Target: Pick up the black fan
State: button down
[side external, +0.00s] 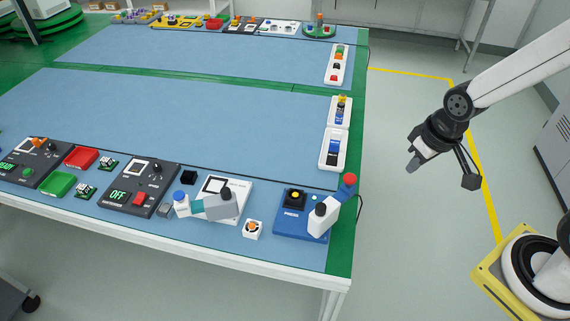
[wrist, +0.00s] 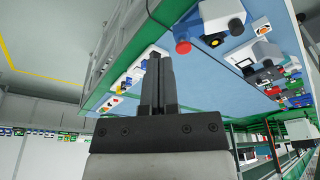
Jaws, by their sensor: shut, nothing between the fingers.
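My gripper (side external: 413,164) is off to the right of the table, in the air over the floor. In the wrist view my gripper (wrist: 158,62) points toward the tilted-looking bench, with its two grey fingers together and nothing between them. I cannot pick out a black fan for certain. Two small dark-and-green square parts, one (side external: 108,164) beside the red block and one (side external: 86,191) beside the green block, are too small to identify. A white square part with an orange centre (side external: 253,229) lies near the front edge. My gripper touches none of these.
The blue-topped table (side external: 200,110) has a wide clear middle. Dark control boxes, one reading OFF (side external: 138,188), line its front edge. A blue PRESS box (side external: 297,226) sits at the front right corner. White trays (side external: 335,150) stand along the right edge.

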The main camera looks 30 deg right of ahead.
dwell(0.4)
grip_release()
jog(key=shift+r, duration=0.1)
jog(key=shift+w+v, duration=0.55)
jog(key=shift+v, duration=1.95)
jog(key=w+a+n+t+h, duration=0.4)
jog(key=w+a+n, duration=0.45)
jog(key=n, duration=0.55)
jog(key=w+a+n+t+h, duration=0.4)
jog(key=w+a+n, duration=0.3)
jog(key=w+n, duration=0.5)
notch_tip(320, 180, down, 19)
jog(key=s+n, duration=0.2)
jog(key=shift+a+r+n+t, duration=0.15)
jog(key=shift+n+t, duration=0.15)
